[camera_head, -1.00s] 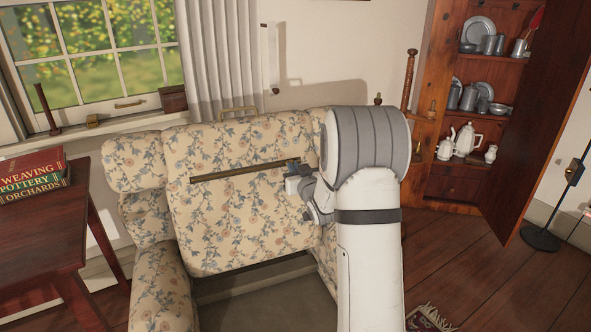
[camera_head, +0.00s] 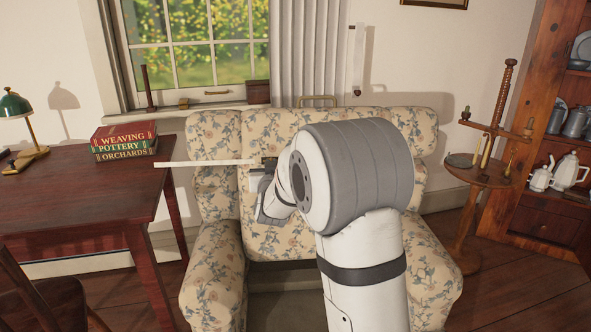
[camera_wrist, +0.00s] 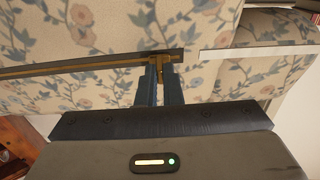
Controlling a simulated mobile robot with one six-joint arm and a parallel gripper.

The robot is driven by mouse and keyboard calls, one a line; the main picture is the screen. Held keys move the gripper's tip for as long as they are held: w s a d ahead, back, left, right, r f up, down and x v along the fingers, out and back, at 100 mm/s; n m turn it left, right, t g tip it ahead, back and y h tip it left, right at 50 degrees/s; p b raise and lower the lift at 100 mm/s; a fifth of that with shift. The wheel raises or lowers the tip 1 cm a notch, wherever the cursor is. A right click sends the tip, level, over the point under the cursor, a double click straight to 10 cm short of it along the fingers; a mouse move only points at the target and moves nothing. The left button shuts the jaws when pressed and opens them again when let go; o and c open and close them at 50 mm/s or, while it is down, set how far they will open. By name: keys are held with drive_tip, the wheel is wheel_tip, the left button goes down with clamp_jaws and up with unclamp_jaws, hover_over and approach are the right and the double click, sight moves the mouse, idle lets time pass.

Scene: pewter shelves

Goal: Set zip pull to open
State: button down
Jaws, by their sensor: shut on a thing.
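The brass zip pull (camera_wrist: 163,69) is on the zip of the floral sofa (camera_head: 225,129). My gripper (camera_wrist: 160,78) is shut on the pull, one dark finger on each side of it. In the head view my gripper (camera_head: 262,174) is at the sofa back, left of my arm, which hides much of the back. The brass zip line (camera_wrist: 70,68) runs left from the pull in the wrist view. A pale flat strip (camera_wrist: 260,47) lies on the other side; in the head view this strip (camera_head: 205,163) extends left past the sofa's edge.
A dark red table (camera_head: 85,195) with stacked books (camera_head: 125,141) and a green lamp (camera_head: 28,125) stands at left. A chair (camera_head: 40,305) is at lower left. A round stand (camera_head: 480,172) with candles is at right, beside a wooden cabinet (camera_head: 545,200).

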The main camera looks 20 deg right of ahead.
drive_tip(key=shift+w+a, duration=0.15)
drive_tip(key=shift+a, duration=0.65)
drive_tip(key=c, duration=1.6)
unclamp_jaws()
drive_tip(key=shift+o, duration=0.2)
drive_tip(key=p+v, duration=0.1)
drive_tip(key=v, duration=0.7)
